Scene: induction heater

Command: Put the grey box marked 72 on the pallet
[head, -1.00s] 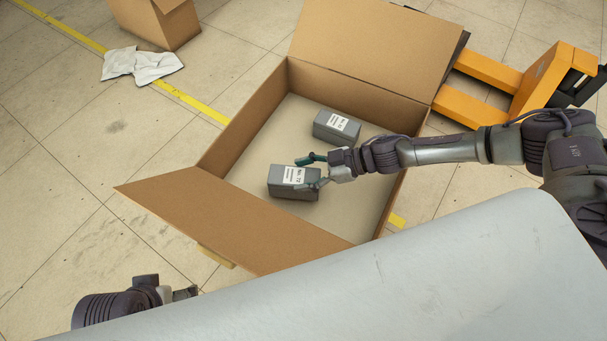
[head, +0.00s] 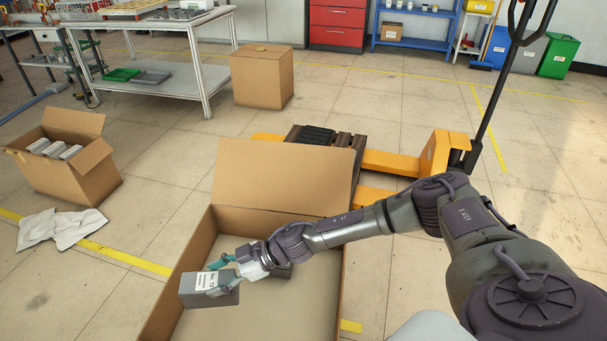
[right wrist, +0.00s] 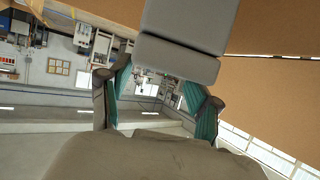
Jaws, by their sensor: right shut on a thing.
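My right gripper (head: 224,274) is shut on a grey box (head: 210,291), held up over the large open carton (head: 186,262). The box has a white label whose print is too small to read surely. In the right wrist view the held box (right wrist: 180,50) sits at the top, by the gripper's teal finger pads (right wrist: 163,95). The dark slatted pallet (head: 325,138) lies behind the carton's raised flap, on the yellow pallet truck. My left gripper is out of view.
The carton's back flap (head: 275,180) stands up between gripper and pallet. The pallet truck (head: 440,155) has a tall handle at right. A carton of grey boxes (head: 66,160), white bags (head: 62,228) and a closed carton (head: 262,75) stand around. Floor at right is clear.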

